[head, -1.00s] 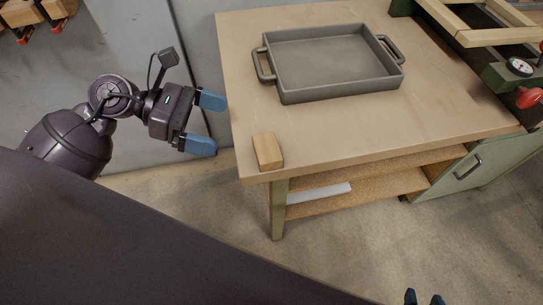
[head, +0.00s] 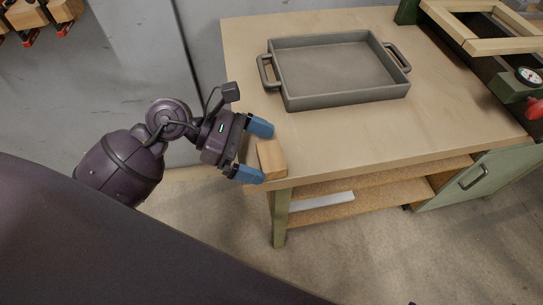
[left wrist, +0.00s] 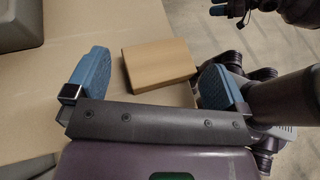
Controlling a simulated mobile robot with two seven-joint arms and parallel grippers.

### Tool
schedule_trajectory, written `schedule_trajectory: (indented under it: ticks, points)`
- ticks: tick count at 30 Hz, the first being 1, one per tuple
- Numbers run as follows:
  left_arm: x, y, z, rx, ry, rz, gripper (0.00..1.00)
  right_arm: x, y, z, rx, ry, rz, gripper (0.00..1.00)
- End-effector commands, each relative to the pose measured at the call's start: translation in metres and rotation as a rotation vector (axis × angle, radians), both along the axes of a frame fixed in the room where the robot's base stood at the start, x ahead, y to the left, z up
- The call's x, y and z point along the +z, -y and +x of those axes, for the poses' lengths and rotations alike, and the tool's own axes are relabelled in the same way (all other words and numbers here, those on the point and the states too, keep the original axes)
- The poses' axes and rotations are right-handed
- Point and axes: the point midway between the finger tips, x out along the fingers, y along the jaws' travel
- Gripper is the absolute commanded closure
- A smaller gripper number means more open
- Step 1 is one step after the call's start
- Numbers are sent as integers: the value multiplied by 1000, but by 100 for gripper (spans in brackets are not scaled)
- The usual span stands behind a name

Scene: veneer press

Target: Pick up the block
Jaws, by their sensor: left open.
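The block (head: 272,158) is a small tan wooden block lying on the near left corner of the wooden table. My left gripper (head: 254,151) is open at the table's left edge, its two blue fingertips just left of the block. In the left wrist view the block (left wrist: 158,66) appears beyond the palm, roughly between the open blue fingers (left wrist: 154,80), with nothing held. My right gripper (left wrist: 231,10) shows partly at the top of the left wrist view, small and cut off; its opening is unclear.
A grey two-handled tray (head: 338,99) stands on the table (head: 410,128) behind the block. A press with a gauge (head: 529,76) is at the right. A shelf with a pale strip (head: 322,201) lies under the tabletop. The table between block and press is clear.

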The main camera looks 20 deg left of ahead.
Motion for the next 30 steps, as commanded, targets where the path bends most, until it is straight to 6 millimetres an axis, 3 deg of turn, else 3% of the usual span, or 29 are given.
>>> schedule_trajectory:
  ticks: [6,13,21,30]
  points:
    - [-8,16,4,0,0,1,0,-1,0,0,-1,-1,1,51]
    - [-8,17,4,0,0,1,0,-1,-1,-3,-6,-5,4,51]
    - [-8,16,4,1,0,1,38,-2,-1,-5,-10,-9,6,51]
    - [-2,16,4,0,3,2,38,0,-1,-4,-9,-5,7,51]
